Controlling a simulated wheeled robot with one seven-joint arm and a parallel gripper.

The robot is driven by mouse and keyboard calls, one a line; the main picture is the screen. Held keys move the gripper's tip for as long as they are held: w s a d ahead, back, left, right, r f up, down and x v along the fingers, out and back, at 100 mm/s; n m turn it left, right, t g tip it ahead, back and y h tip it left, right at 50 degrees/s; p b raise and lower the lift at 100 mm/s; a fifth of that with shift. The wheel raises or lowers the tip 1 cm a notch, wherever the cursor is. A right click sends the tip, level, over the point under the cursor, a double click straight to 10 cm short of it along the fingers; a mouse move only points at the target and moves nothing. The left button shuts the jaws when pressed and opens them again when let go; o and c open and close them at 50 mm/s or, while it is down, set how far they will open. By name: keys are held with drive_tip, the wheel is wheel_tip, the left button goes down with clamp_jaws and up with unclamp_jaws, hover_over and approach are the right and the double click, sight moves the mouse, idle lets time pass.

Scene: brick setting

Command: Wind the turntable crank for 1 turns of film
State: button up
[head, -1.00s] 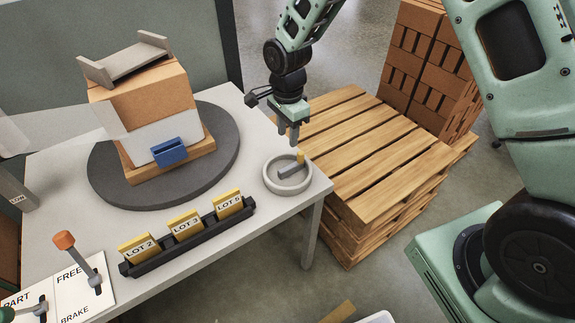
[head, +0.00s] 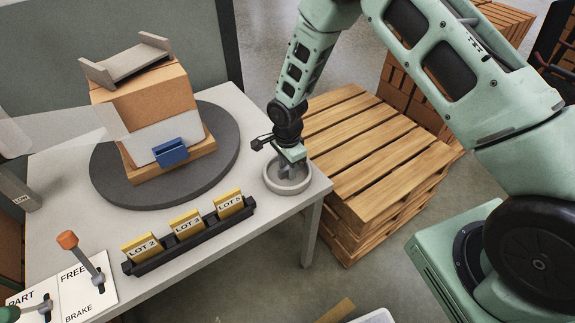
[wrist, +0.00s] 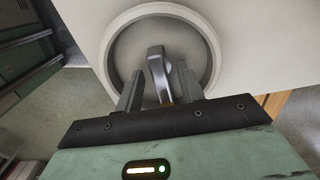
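The crank is a grey bar (wrist: 158,70) inside a round, pale grey dish (head: 287,190) at the table's right corner. My gripper (head: 288,174) is down in the dish. In the wrist view its two fingers (wrist: 160,88) stand apart, one on each side of the bar, with a gap on the left; contact on the right is unclear. The crank's yellow knob is hidden. The dark grey turntable (head: 107,187) carries a brick-coloured stack (head: 150,95) on a wooden base, partly wrapped in whitish film (head: 165,138), with a blue piece on its front.
A black rack (head: 190,240) with yellow LOT cards stands at the table's front edge. An orange-topped lever (head: 68,240) rises from a FREE/BRAKE plate (head: 92,292) at lower left. A translucent sheet (head: 60,128) reaches the stack from the left. Wooden pallets (head: 375,150) stand right of the table.

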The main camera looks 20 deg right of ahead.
clamp_jaws()
drive_tip(key=shift+n, duration=0.3)
